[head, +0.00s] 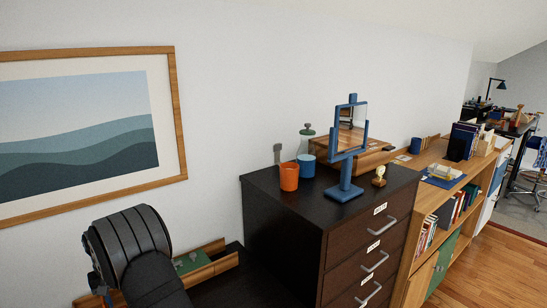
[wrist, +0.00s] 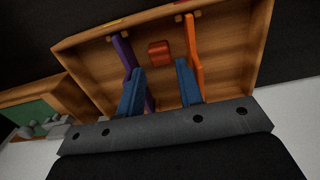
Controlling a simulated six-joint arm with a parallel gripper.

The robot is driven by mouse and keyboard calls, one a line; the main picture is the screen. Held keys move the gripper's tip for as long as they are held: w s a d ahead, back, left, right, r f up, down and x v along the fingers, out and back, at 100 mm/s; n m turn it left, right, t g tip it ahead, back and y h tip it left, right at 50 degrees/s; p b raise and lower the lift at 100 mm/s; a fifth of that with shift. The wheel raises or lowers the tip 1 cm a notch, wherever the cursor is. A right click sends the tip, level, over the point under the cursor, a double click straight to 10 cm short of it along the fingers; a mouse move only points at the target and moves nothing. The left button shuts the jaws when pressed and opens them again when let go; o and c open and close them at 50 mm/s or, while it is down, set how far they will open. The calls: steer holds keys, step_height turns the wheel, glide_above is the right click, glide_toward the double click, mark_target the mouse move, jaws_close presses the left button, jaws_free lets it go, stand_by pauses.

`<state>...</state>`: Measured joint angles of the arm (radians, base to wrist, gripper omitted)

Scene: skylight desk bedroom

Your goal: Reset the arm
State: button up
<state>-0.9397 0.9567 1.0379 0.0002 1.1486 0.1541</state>
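My gripper (wrist: 158,82) shows in the wrist view with two blue fingers spread apart and no object visibly held between them. The fingers point into a shallow wooden tray (wrist: 88,42). A small red-orange block (wrist: 160,52) lies in the tray beyond the fingertips, in line with the gap. A purple strip (wrist: 124,48) lies by the left finger and an orange strip (wrist: 194,50) by the right one. I cannot tell whether the fingers touch them. In the head view my black arm fills the lower left and the gripper itself cannot be made out.
In the head view, a wooden tray (head: 216,266) sits beside my arm. A dark drawer cabinet (head: 285,225) carries an orange cup (head: 289,176), a glass jar (head: 306,150) and a blue-framed mirror (head: 347,160). A framed picture (head: 178,120) hangs on the wall. A low shelf (head: 435,190) stands right.

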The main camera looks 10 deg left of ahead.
step_height(320, 180, down, 4)
steer(key=shift+r, duration=0.1)
step_height(320, 180, up, 10)
steer(key=s+d, duration=0.6)
steer(key=d, duration=0.5)
steer(key=s+d, duration=0.6)
steer(key=d, duration=0.5)
steer(key=s+a+f, duration=0.1)
steer(key=a+f, duration=0.1)
steer(key=a, duration=0.1)
steer(key=s+a+f, duration=0.2)
steer(key=a+f, duration=0.1)
steer(key=a, duration=0.1)
steer(key=s+a+f, duration=0.2)
steer(key=a, duration=0.2)
steer(key=shift+f, duration=0.4)
steer(key=shift+d+f, duration=0.15)
steer(key=shift+f, duration=0.55)
steer(key=shift+o, duration=0.2)
